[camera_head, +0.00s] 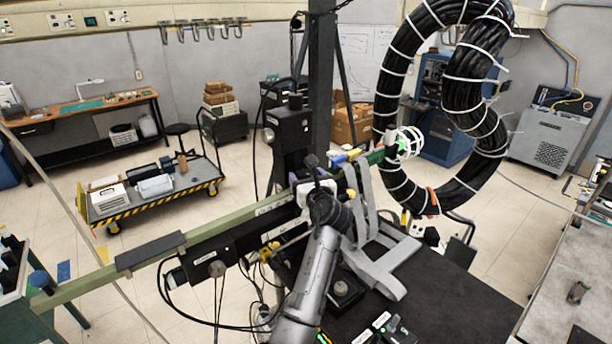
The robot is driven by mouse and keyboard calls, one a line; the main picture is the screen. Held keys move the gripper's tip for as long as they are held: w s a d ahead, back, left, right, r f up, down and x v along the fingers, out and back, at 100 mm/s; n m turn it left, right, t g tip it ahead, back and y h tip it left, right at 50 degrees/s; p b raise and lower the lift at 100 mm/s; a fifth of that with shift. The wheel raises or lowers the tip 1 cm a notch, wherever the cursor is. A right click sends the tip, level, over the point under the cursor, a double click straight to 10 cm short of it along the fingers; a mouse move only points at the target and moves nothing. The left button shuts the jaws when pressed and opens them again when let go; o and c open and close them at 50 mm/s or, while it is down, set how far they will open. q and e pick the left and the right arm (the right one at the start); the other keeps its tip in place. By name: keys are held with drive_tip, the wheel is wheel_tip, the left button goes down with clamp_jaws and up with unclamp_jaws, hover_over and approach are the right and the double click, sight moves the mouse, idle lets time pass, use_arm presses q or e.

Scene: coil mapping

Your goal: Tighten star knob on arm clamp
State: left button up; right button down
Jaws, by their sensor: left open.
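A green horizontal beam (90,287) runs from the lower left up to a dark upright post (322,85). A black clamp body (290,135) sits where the beam meets the post. My left gripper (317,178) is at the end of the silver arm, in front of the beam near the post. It is open, though its fingers are small and partly hidden by the wrist. A small dark knob-like part (311,161) shows right at the gripper; I cannot tell whether they touch or whether it is the star knob. My right gripper is not in view.
A large black cable coil (394,80) with white ties hangs at the right of the post. Grey straps (375,265) lie over the black table (455,300). Loose cables hang below the beam. A cart (150,208) stands at the back left, with open floor around it.

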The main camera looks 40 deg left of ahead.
use_arm(q)
drive_tip(key=shift+a, duration=0.15)
drive_tip(key=shift+c, duration=0.4)
drive_tip(key=c, duration=0.8)
drive_tip(key=t+p, duration=0.1)
drive_tip(key=p, duration=0.1)
drive_tip(key=m+h+p, duration=0.1)
drive_tip(key=p, duration=0.1)
drive_tip(key=shift+s+a+r+t, duration=0.1)
drive_tip(key=shift+a+r+t, duration=0.05)
drive_tip(key=shift+r+t, duration=0.2)
drive_tip(key=shift+c, duration=0.2)
drive_tip(key=shift+f+m+t+h+p, duration=0.15)
drive_tip(key=shift+m+t+h+p, duration=0.25)
drive_tip(key=shift+m+p, duration=0.1)
drive_tip(key=shift+s+a+f+m+t+h, duration=0.1)
drive_tip(key=shift+f+m+t+h, duration=0.05)
drive_tip(key=shift+m+t+h, duration=0.3)
drive_tip(key=m+t+h, duration=0.2)
drive_tip(key=h, duration=0.1)
drive_tip(key=shift+s+a+m+t+h, duration=0.1)
drive_tip(key=shift+a+m+t+h, duration=0.15)
drive_tip(key=shift+m+t, duration=0.1)
drive_tip(key=shift+f+m+t+h, duration=0.1)
drive_tip(key=shift+m+t+h, duration=0.35)
drive_tip(key=shift+m+h, duration=0.6)
drive_tip(key=shift+h, duration=0.55)
